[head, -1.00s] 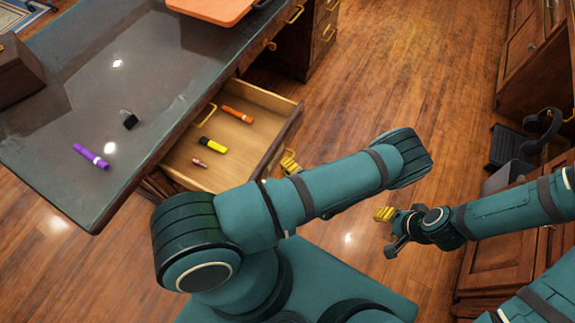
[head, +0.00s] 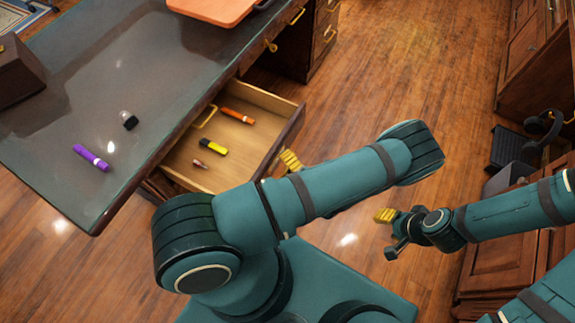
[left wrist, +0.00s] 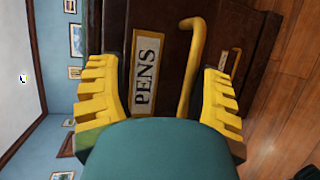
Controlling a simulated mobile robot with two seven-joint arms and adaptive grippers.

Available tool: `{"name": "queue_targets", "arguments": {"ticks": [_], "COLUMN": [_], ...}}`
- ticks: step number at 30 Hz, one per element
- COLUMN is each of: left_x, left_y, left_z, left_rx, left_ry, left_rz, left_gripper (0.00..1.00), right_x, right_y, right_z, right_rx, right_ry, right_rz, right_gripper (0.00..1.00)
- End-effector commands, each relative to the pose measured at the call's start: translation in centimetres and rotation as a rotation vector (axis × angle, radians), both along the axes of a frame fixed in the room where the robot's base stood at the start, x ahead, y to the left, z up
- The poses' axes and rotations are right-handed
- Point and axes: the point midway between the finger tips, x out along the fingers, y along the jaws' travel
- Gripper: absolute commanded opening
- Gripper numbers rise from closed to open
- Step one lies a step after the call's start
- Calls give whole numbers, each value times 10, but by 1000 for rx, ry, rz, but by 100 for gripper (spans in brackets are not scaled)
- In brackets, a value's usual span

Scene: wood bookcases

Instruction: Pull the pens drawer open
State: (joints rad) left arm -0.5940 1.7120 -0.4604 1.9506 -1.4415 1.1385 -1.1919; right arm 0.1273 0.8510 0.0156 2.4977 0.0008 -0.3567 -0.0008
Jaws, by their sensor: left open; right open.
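The pens drawer (head: 277,142) is pulled out from the desk, showing its pale wooden inside. In it lie an orange marker (head: 237,116), a yellow marker (head: 213,147) and a small pinkish item (head: 200,164). In the left wrist view its front carries a "PENS" label (left wrist: 146,75) and a yellow bar handle (left wrist: 193,65). My left gripper (left wrist: 160,100) is open, its yellow fingers on either side of the label and handle; contact cannot be told. In the head view it (head: 290,160) shows at the drawer front, partly hidden by my arm. My right gripper (head: 388,232) is open and empty over the floor.
The dark desk top (head: 120,65) holds a purple marker (head: 91,157), a small black-and-clear item (head: 128,120) and an orange board (head: 212,8). Wooden cabinets (head: 500,253) stand at the right. Wood floor (head: 385,65) lies clear between desk and cabinets.

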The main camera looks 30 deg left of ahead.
Motion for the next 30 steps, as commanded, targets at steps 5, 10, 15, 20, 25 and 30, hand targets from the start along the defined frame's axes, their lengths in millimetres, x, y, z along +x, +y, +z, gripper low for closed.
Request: {"name": "queue_targets", "arguments": {"ticks": [5,10,15,20,25,30], "left_x": [2,2,1,1,1,1], "left_y": [2,2,2,2,2,1], "left_z": [41,62,71,71,71,70], "left_rx": [15,13,12,12,11,11], "left_ry": [-9,-8,-6,-6,-6,-6], "left_rz": [1,2,0,0,0,0], "left_gripper": [47,40,40,40,40,40], "right_x": [0,0,0,0,0,0], "right_y": [0,0,0,0,0,0], "right_z": [1,1,0,0,0,0], "right_rx": [0,0,0,0,0,0], "right_ry": [0,0,0,0,0,0], "right_rz": [0,0,0,0,0,0], "right_gripper": [47,47,47,47,47,47]}}
